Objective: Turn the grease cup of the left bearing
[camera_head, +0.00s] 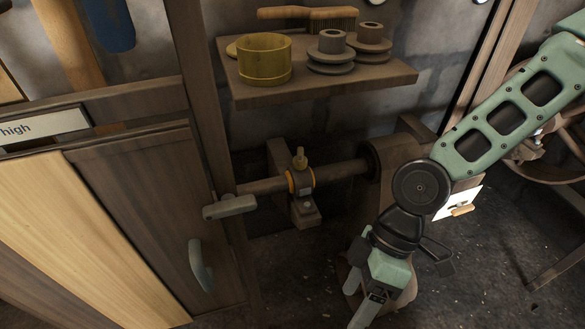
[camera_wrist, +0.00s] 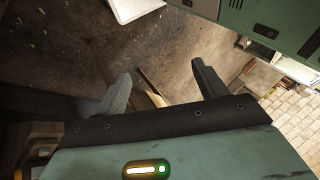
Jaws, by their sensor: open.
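The left bearing (camera_head: 300,182) sits on the horizontal shaft (camera_head: 340,173) in the head view, with orange-yellow rings at its side. Its small brass grease cup (camera_head: 300,159) stands upright on top, uncovered. My gripper (camera_wrist: 163,84) is open in the wrist view, its two dark fingers apart, with bare floor and a thin blurred rod-like thing beyond. In the head view my arm reaches down at the right. The gripper end is low, below and to the right of the bearing, clear of the cup. The wrist view does not show the cup.
Open floor (camera_head: 450,270) lies at right.

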